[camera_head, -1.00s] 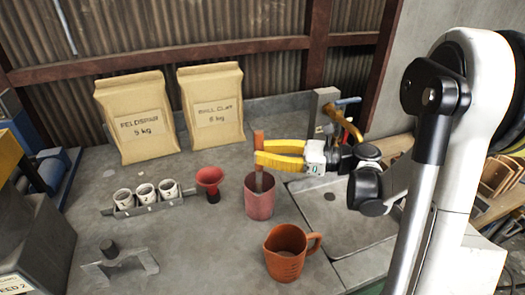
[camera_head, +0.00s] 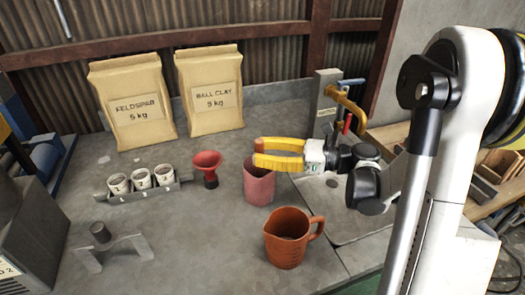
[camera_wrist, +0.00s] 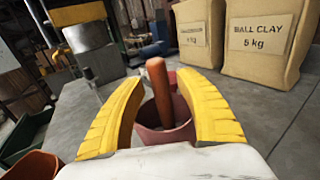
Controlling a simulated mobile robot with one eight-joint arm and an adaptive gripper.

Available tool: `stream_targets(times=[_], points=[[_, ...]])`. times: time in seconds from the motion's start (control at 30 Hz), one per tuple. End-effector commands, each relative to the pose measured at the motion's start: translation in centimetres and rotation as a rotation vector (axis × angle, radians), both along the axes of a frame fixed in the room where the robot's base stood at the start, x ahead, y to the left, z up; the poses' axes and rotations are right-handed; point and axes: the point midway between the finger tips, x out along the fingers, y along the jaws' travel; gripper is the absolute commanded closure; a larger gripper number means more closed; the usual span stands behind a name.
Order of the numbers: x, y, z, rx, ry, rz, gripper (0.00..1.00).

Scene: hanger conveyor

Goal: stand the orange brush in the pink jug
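The pink jug (camera_head: 258,187) stands upright on the grey worktop, under my fingertips. The orange brush (camera_wrist: 158,82) shows in the wrist view as a brown-orange handle rising nearly upright from inside the jug (camera_wrist: 165,134). Its lower end is hidden in the jug, and in the head view it is mostly hidden at my fingers. My gripper (camera_head: 262,153) reaches over the jug from the right. In the wrist view its yellow fingers (camera_wrist: 163,90) are spread on either side of the handle, with gaps between.
An orange measuring jug (camera_head: 287,250) stands just in front. A red funnel (camera_head: 208,166) and a rack of small cups (camera_head: 143,181) are to the left. Feldspar (camera_head: 132,104) and ball clay (camera_head: 209,92) bags stand behind. A clamp (camera_head: 345,104) is at the back right.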

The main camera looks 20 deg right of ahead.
Motion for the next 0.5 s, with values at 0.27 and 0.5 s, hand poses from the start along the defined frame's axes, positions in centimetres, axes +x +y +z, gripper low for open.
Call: stream_targets(times=[0.27, 0.5], points=[[0.0, -0.1, 0.0, 0.000, 0.000, 0.000, 0.59], [-1.6, -2.9, 0.1, 0.000, 0.000, -0.005, 0.59]])
